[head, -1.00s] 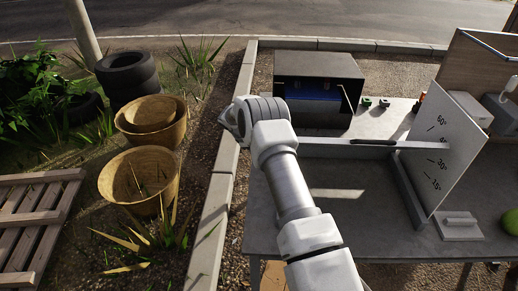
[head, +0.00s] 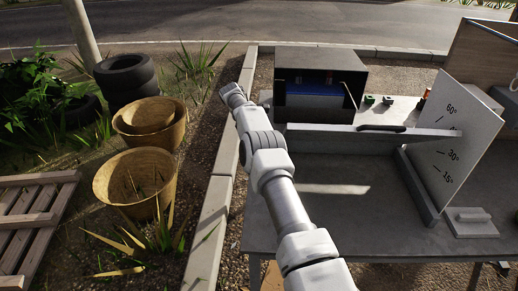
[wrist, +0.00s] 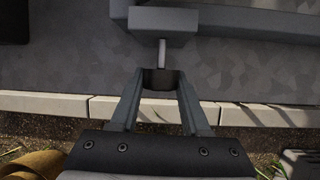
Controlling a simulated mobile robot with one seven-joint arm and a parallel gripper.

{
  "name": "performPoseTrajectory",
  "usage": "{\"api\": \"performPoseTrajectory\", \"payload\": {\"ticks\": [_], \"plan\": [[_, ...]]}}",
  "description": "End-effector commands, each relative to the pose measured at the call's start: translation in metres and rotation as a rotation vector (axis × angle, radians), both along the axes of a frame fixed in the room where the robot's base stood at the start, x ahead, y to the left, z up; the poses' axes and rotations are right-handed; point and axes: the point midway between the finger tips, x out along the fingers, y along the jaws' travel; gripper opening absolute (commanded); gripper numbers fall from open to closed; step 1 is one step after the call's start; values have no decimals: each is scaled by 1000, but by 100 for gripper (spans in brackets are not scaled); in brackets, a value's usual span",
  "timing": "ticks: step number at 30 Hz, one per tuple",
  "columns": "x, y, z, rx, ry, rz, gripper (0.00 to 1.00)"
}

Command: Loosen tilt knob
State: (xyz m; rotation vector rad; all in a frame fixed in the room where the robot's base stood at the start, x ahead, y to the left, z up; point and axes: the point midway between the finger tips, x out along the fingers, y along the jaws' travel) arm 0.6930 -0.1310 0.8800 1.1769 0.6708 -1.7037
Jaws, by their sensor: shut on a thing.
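The tilt knob (wrist: 161,80) is a dark piece on a thin light shaft that runs into a grey block (wrist: 163,24) in the wrist view. My gripper (wrist: 161,84) is shut on the knob, with a fingertip at either side. In the head view the knob and my fingertips are hidden or cannot be made out. There, a grey tilting beam (head: 335,141) with a black handle (head: 382,128) spans the table. Its right end lies near the middle of a pale angle plate (head: 470,120) marked from 15° to 60°.
The grey table (head: 340,225) is mostly bare. A dark open box (head: 300,60) stands behind the beam. A flat grey block with a handle (head: 469,222) lies at the right. Wicker baskets (head: 110,180) and tyres (head: 125,75) stand left of a stone kerb (head: 213,215).

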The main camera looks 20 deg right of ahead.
Motion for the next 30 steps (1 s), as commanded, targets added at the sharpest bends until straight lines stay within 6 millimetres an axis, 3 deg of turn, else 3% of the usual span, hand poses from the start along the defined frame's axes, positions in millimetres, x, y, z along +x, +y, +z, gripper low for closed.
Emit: {"api": "performPoseTrajectory", "payload": {"ticks": [20,21,26,30], "plan": [[0,-2,4,10,10,2,0],[0,-2,4,10,10,2,48],[-1,-1,3,12,13,2,76],[-1,0,2,14,15,3,76]]}}
